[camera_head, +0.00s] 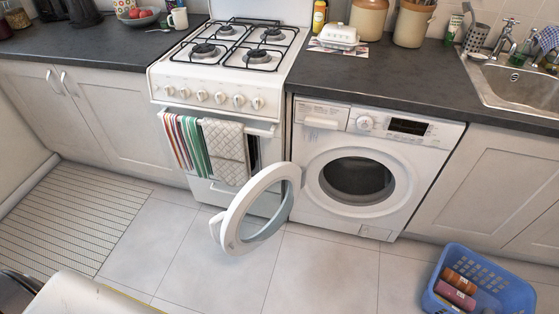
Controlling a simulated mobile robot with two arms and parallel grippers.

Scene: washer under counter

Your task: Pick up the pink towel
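A rolled pink towel (455,295) lies in a blue laundry basket (519,291) on the floor at the lower right. A rolled orange-brown towel (459,279) lies directly behind it in the basket. The basket's near side is cut off by the bottom edge of the picture. Neither of my grippers can be made out in the head view. A white part and some dark parts at the lower left corner look like my own body, with no fingertips showing.
The washer (407,174) stands under the counter, its round door (231,222) swung wide open to the left. A white gas cooker (217,92) with two hanging towels is left of it. A slatted mat (62,222) lies at the left. The middle floor is clear.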

